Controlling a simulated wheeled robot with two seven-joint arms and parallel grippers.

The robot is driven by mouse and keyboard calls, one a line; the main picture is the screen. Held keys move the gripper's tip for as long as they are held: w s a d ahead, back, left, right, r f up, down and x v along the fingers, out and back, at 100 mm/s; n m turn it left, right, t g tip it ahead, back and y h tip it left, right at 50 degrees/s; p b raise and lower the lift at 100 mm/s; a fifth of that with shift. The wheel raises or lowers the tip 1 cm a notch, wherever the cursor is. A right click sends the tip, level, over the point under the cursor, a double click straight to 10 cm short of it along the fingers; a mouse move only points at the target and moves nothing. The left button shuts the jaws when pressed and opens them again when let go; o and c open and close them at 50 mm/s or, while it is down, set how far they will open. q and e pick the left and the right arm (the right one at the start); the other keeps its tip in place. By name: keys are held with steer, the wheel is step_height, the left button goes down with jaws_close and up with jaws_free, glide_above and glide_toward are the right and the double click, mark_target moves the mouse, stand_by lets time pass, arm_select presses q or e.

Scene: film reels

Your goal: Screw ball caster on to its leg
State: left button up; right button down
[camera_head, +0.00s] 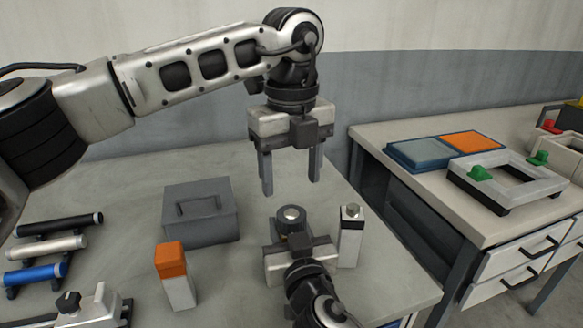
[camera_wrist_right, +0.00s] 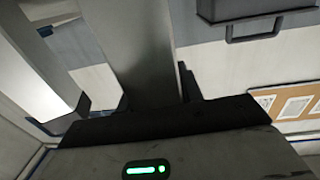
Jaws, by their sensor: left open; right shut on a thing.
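My left gripper (camera_head: 290,190) is open and empty, pointing down above the table. Below it, my right gripper (camera_head: 291,238) is shut on an upright piece with a dark round collar and pale disc top (camera_head: 292,216). I cannot tell whether this is the ball caster, its leg or both. In the right wrist view a grey metal bar (camera_wrist_right: 140,50) stands between the dark fingers of my right gripper (camera_wrist_right: 132,95). A white upright block with a dark top and small silver knob (camera_head: 351,235) stands close to the right gripper's right side.
A grey lidded box (camera_head: 202,215) and an orange-topped white block (camera_head: 174,275) stand left of the grippers. Several rods lie on a rack (camera_head: 45,248) at far left. A side bench (camera_head: 400,133) on the right holds a blue-and-orange tray (camera_head: 445,150) and a grey frame (camera_head: 515,178).

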mark_target(291, 214)
arm_select(q)
steer(key=n, duration=0.7)
steer(key=shift+r, duration=0.2)
steer(key=shift+f, duration=4)
steer(key=c, duration=1)
steer(key=m, duration=1.4)
steer(key=shift+m, duration=0.3)
steer(key=m, duration=0.4)
steer(key=shift+f+m, duration=0.1)
steer(key=shift+m, duration=0.3)
